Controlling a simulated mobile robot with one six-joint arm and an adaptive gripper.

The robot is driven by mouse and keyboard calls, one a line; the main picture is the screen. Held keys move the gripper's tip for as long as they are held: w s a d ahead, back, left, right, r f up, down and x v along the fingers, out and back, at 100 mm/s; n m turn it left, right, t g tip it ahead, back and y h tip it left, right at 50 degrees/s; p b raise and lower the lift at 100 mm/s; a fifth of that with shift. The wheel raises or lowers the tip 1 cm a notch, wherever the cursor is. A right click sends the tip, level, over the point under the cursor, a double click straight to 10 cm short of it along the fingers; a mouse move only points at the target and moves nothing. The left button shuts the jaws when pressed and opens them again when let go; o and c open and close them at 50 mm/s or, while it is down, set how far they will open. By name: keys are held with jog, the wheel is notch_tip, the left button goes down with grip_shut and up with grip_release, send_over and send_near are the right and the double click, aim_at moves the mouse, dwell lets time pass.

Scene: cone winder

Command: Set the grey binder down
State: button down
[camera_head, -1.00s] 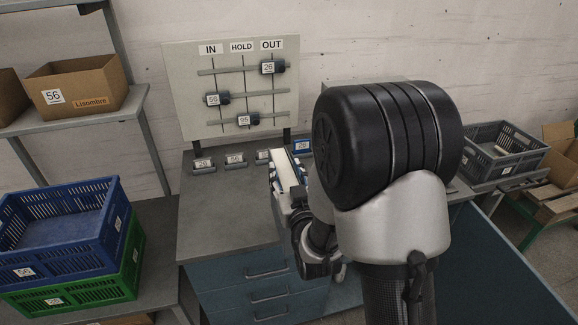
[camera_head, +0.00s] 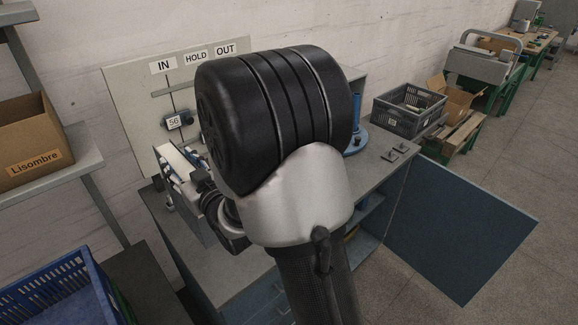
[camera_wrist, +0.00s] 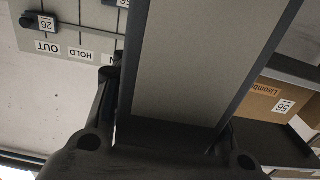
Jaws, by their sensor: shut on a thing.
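The grey binder (camera_wrist: 200,65) fills the middle of the wrist view, a broad grey panel with darker edges. My gripper (camera_wrist: 165,140) is shut on its near end, with a dark finger seen along its left side. In the head view the binder (camera_head: 188,207) shows only in part, left of my arm, in front of the sign board and over the left part of the workbench. My arm hides much of it and most of the gripper. I cannot tell the gap between the binder and the bench top.
The board (camera_head: 125,105) with IN, HOLD and OUT labels stands behind. The workbench (camera_head: 370,178) has bare top to the right, with an open blue door (camera_head: 455,230). A grey crate (camera_head: 408,110) is beyond. A blue crate (camera_head: 60,300) and shelf box (camera_head: 28,140) stand left.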

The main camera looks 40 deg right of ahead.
jog(key=s+d+r+p, duration=0.3)
jog(key=d+r, duration=0.8)
jog(key=d, duration=0.1)
notch_tip(320, 180, down, 20)
jog(key=b, duration=0.6)
jog(key=shift+w, duration=0.25)
jog(key=shift+f+b, duration=0.1)
jog(key=shift+b, duration=0.2)
jog(key=c, duration=1.4)
grip_release()
jog(key=shift+f, duration=0.15)
jog(key=o, duration=0.5)
jog(key=shift+c, duration=0.2)
